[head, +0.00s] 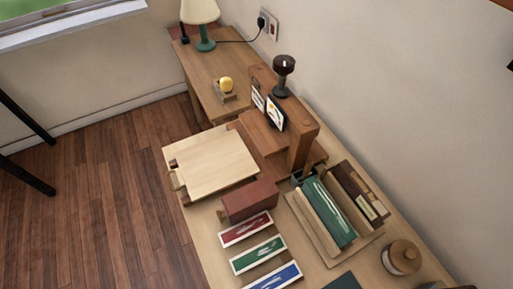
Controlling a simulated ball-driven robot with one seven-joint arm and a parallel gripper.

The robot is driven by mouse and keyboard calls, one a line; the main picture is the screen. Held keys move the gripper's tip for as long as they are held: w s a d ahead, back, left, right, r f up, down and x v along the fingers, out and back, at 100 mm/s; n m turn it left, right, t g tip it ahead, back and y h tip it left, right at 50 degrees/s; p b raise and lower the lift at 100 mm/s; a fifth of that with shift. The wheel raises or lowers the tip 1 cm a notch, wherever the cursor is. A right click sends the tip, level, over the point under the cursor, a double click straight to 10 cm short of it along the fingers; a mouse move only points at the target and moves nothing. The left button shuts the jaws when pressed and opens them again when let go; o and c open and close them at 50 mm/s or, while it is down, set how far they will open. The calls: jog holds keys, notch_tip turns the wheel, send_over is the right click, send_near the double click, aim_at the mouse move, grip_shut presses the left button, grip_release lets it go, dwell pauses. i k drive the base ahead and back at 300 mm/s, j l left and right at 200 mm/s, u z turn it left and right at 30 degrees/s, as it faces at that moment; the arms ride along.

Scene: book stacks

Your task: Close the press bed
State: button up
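The press (302,145) is a brown wooden frame with a dark round knob (284,63) on top, standing on the table against the wall. The press bed (210,158) is a pale flat board that sticks out from the press's left side towards the table's left edge. It is pulled out, with most of its top in plain sight and bare. A small brass-coloured handle (174,181) is at its left end. The bed's right end meets the press's brown base. My gripper is not in view.
A red-brown block (250,200) lies just in front of the bed. Red, green and blue panels (257,253) lie nearer. A tray (300,222) of books and a round wooden pot (401,257) are at right. A lamp (201,22) stands behind. The floor (85,200) at left is mostly clear.

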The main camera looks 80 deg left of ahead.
aim_at(213, 165)
jog(key=k+u, duration=0.2)
jog(key=u, duration=1.1)
jog(key=l+u, duration=0.3)
jog(key=u, duration=0.2)
jog(key=l+u, duration=0.3)
jog(key=u, duration=0.15)
jog(key=k+l+u, duration=0.1)
jog(key=l+u, duration=0.2)
jog(key=u, duration=0.2)
jog(key=k+l, duration=0.1)
jog(key=l, duration=0.1)
